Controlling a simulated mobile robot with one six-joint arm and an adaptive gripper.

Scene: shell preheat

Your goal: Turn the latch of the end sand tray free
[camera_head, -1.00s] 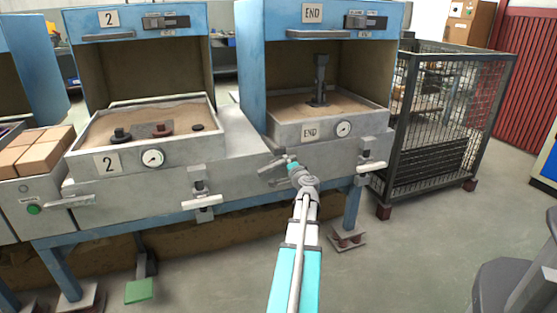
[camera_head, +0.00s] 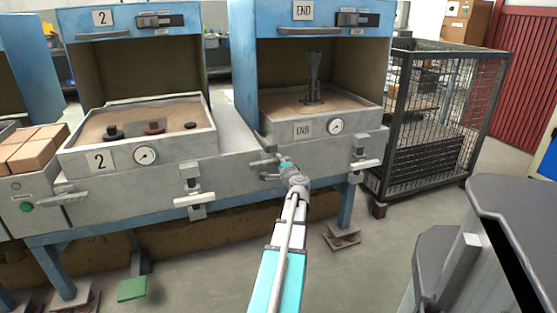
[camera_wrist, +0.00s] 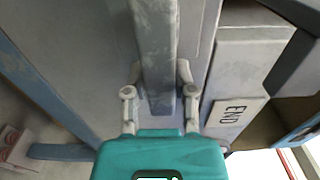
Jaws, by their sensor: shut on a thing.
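The end sand tray (camera_head: 370,139) sits under the blue hood marked END, with a gauge and an END plate on its front. Its left latch (camera_head: 262,162) is at the tray's front left corner. My gripper (camera_head: 281,163) reaches it from the front. The latch's pivot is mostly hidden in the head view. The tray's right latch (camera_head: 362,162) stands apart from my gripper.
Tray 2 (camera_head: 120,170) is to the left, with its own latch (camera_head: 194,195) on the bench front. A wire cage (camera_head: 435,120) stands close on the right of the end tray. A dark upright piece (camera_head: 312,80) stands in the end tray's sand.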

